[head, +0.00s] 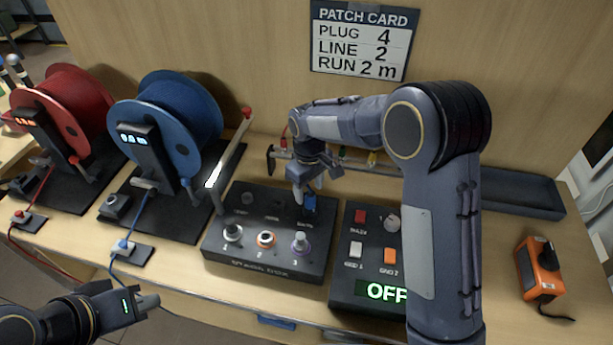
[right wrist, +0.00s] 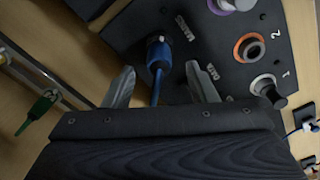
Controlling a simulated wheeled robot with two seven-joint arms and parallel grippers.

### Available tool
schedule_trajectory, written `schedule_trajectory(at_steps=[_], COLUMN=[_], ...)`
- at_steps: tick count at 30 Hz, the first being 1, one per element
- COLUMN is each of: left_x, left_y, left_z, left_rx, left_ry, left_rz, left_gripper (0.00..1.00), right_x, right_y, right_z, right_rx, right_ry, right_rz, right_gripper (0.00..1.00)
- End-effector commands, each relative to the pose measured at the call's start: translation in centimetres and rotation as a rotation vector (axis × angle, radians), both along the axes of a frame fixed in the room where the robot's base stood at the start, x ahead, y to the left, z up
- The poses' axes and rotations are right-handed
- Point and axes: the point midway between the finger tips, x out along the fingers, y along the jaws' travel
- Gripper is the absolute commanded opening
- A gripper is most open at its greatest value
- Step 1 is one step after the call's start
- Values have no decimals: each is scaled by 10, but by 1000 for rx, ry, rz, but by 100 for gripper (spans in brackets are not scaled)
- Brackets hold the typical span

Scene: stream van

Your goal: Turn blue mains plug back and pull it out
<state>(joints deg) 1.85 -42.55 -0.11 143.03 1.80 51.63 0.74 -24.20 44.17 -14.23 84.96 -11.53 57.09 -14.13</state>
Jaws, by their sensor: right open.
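The blue mains plug (head: 310,203) sits in the top right socket of the black stage box (head: 262,262). In the right wrist view the plug (right wrist: 158,52) is seated in the box, with its blue cable running back between my fingers. My right gripper (head: 305,190) is over that socket. It is open, and in the right wrist view its fingertips (right wrist: 160,72) are apart on both sides of the cable and plug end, without visible contact. My left gripper (head: 150,298) is at the lower left, away from the box; its finger gap is unclear.
A blue reel (head: 180,115) and a red reel (head: 70,110) stand left of the box. A switch panel reading OFF (head: 345,290) is to its right, partly behind my right arm. An orange device (head: 540,265) lies far right. Small coloured plugs hang on a rail behind.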

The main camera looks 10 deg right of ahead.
Motion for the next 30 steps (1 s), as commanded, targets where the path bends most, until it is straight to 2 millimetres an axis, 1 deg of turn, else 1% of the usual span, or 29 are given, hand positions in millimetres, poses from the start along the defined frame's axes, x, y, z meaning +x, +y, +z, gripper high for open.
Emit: schedule_trajectory(at_steps=[3,7,12,18,20,29,30], left_x=[0,0,0,0,0,0,0], left_y=[0,0,0,0,0,0,0], left_z=[4,6,6,6,6,6,6], left_rx=[0,0,0,0,0,0,0], left_ry=[0,0,0,0,0,0,0], left_rz=[0,0,0,0,0,0,0], left_gripper=[0,0,0,0,0,0,0], right_x=[-1,0,0,0,0,0,0], right_y=[-1,-1,-1,-1,-1,0,0], right_z=[-17,-30,-37,-37,-37,-36,-36], right_rx=[-1,0,0,1,1,1,1], right_ry=[4,2,1,1,1,1,1], right_rz=[0,-1,-1,-1,-1,-1,-1], right_gripper=[52,52,52,52,45,6,25])
